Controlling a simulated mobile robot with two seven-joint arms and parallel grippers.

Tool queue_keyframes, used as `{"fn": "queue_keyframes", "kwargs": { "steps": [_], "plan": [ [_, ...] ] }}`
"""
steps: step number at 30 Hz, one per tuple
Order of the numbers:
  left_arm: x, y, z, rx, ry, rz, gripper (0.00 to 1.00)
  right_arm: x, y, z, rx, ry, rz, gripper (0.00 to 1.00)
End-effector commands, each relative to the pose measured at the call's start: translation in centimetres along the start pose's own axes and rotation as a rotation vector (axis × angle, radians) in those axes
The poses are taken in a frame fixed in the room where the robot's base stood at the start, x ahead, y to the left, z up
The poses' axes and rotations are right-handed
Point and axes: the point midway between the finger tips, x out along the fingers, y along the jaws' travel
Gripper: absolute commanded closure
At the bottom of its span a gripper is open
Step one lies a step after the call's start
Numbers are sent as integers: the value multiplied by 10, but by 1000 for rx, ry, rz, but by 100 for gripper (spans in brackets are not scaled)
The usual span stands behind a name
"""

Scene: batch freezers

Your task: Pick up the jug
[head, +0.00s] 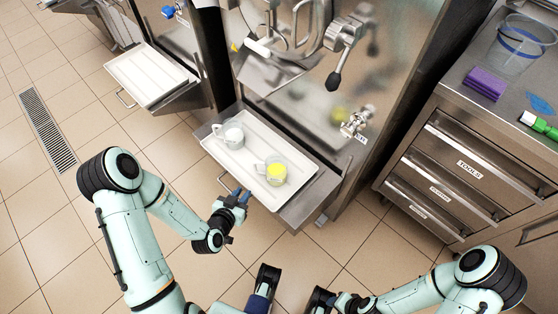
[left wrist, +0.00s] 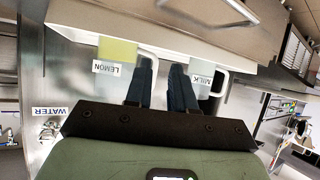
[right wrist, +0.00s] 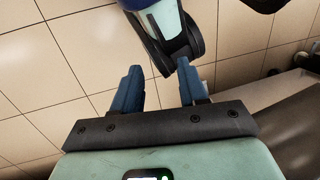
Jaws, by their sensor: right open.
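Two clear jugs stand upright on a white tray (head: 235,160) at the freezer's front. The jug with yellow content (head: 276,170) is at the right, and the jug with white content (head: 231,136) is at the left. In the left wrist view the yellow jug (left wrist: 117,50) is labelled LEMON and the white one (left wrist: 201,67) MILK. My left gripper (head: 240,196) is at the tray's front edge, apart from both jugs; its fingers (left wrist: 162,72) are parted with nothing held between them. My right gripper (right wrist: 158,82) is open and empty above the floor.
Another white tray (head: 148,75) stands empty at the left. Freezer spout and lever (head: 338,65) overhang behind the tray. A drawer cabinet (head: 470,150) at the right carries a clear container (head: 518,45), a purple sponge (head: 485,83) and a green marker (head: 538,124). Floor in front is open.

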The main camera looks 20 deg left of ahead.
Motion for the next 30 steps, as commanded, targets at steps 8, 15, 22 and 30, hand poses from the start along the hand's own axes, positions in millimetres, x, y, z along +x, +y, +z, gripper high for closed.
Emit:
{"fn": "queue_keyframes", "kwargs": {
  "steps": [8,15,22,30],
  "plan": [
    [-7,8,-33,-2,102,0,76,-3,-14,8,-2,-16,-36,57],
    [12,8,-31,-1,99,1,76,29,-4,-34,8,97,-32,57],
    [31,7,-32,-1,99,0,76,60,12,-71,27,184,-15,57],
    [56,9,-37,-6,96,2,76,86,32,-95,50,231,12,57]
  ]
}}
